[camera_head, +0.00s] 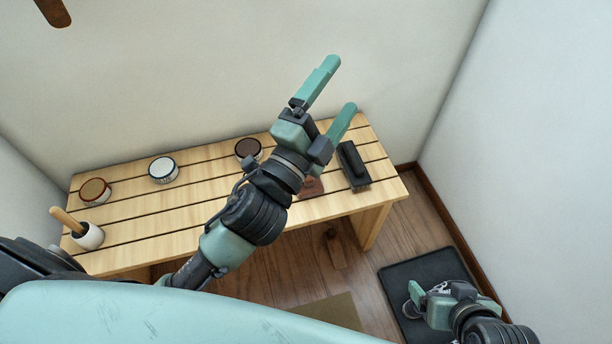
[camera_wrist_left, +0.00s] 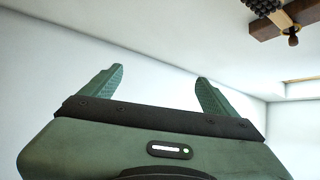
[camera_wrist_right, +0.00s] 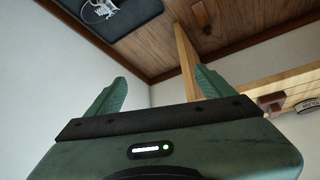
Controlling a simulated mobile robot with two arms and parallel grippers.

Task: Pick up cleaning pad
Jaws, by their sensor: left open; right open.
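A flat reddish-brown piece (camera_head: 311,187), which may be the cleaning pad, lies on the slatted wooden bench (camera_head: 150,222). My left arm partly covers it in the head view. A reddish-brown block (camera_wrist_right: 270,102) shows on the bench in the right wrist view, perhaps the same piece. A black brush-like block (camera_head: 352,165) lies near the bench's right end. My left gripper (camera_head: 341,85) is open and empty, raised over the bench and pointing toward the back wall.
The bench also holds a tan-topped tin (camera_head: 95,191), a white-topped tin (camera_head: 163,169), a dark-topped tin (camera_head: 248,149) and a wooden-handled item in a white cup (camera_head: 88,236). A dark mat (camera_head: 430,267) lies on the floor. Walls stand close behind and at the right.

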